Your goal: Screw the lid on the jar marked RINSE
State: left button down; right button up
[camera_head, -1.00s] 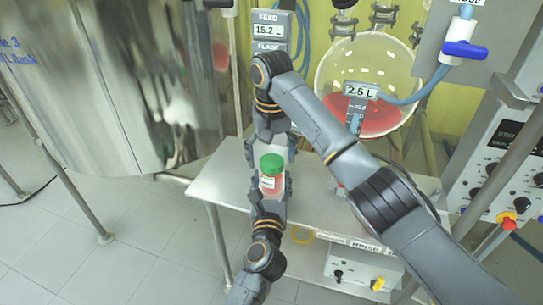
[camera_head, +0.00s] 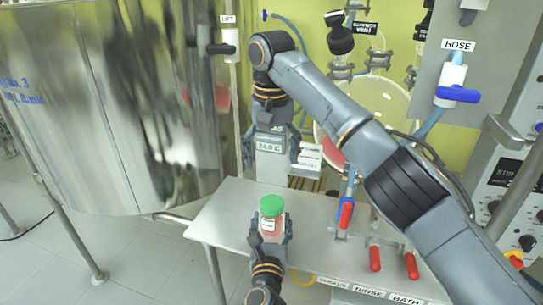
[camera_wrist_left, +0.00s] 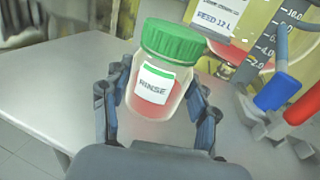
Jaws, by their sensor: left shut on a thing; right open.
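The jar (camera_head: 271,226) is clear with pinkish-red contents, and its label reads RINSE in the left wrist view (camera_wrist_left: 153,85). A green lid (camera_head: 272,206) sits on its mouth, and it shows again in the left wrist view (camera_wrist_left: 174,40). I cannot tell how tightly it is on. My left gripper (camera_head: 270,230) is shut on the jar's sides from below and holds it upright in the head view. My right gripper (camera_head: 270,150) is open and empty, pointing down, beyond and apart from the lid.
A metal bench (camera_head: 215,215) lies beneath, largely bare at left. Red-handled valves (camera_head: 375,258) stand along its right, with RINSE (camera_head: 369,291) and BATH (camera_head: 405,299) labels at its front. A large steel vessel (camera_head: 110,110) stands left; a round glass vessel (camera_head: 385,100) is behind my right arm.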

pick_arm(q)
jog(key=shift+c, duration=1.6)
grip_release()
jog(key=s, duration=1.2)
jog(key=shift+a, duration=0.3)
